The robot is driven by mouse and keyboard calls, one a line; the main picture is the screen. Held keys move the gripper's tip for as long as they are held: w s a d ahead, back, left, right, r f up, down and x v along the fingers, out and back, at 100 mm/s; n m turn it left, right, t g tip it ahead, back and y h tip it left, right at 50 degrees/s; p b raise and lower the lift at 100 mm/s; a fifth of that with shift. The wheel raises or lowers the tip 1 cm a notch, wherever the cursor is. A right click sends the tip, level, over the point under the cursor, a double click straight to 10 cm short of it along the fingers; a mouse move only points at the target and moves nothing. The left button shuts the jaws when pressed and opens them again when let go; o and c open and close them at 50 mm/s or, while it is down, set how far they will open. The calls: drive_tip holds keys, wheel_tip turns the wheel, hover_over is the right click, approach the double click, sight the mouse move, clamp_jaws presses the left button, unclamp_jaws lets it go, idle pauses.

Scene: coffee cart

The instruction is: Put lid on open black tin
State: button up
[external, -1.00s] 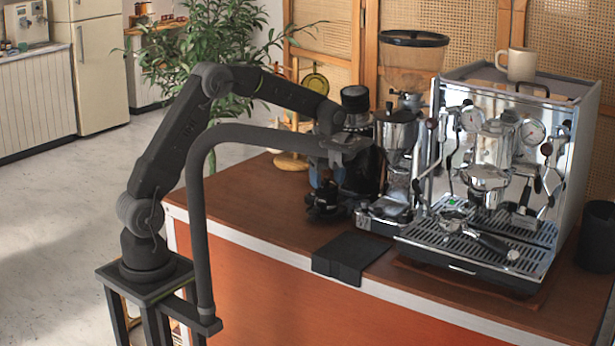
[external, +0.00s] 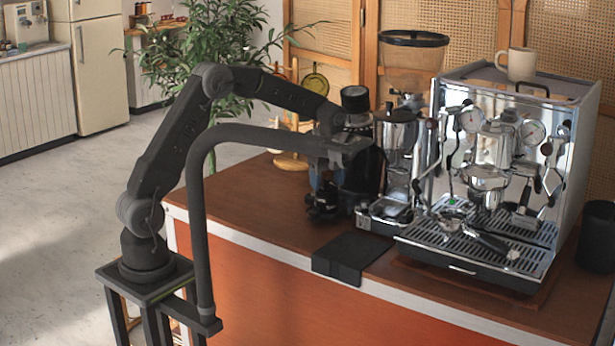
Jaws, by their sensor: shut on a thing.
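My gripper (external: 324,208) points down over the left part of the cart top, in front of a tall black grinder. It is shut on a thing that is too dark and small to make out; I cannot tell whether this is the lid. A black cylinder (external: 597,238) stands at the right end of the cart, beside the espresso machine. It may be the black tin, but its opening is not clear from here. My gripper is far to the left of it.
The chrome espresso machine (external: 500,170) fills the right side, with a portafilter (external: 480,236) on its drip tray. A grinder with a clear hopper (external: 412,65) stands left of it. A black mat (external: 350,256) hangs over the front edge. A wooden cup stand (external: 291,160) is behind.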

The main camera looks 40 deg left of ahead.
drive_tip(key=o, duration=1.2)
drive_tip(key=shift+r, duration=0.1)
drive_tip(key=shift+w+a+r, duration=0.1)
drive_tip(key=shift+w+r, duration=0.05)
drive_tip(key=shift+r, duration=3.3)
clamp_jaws()
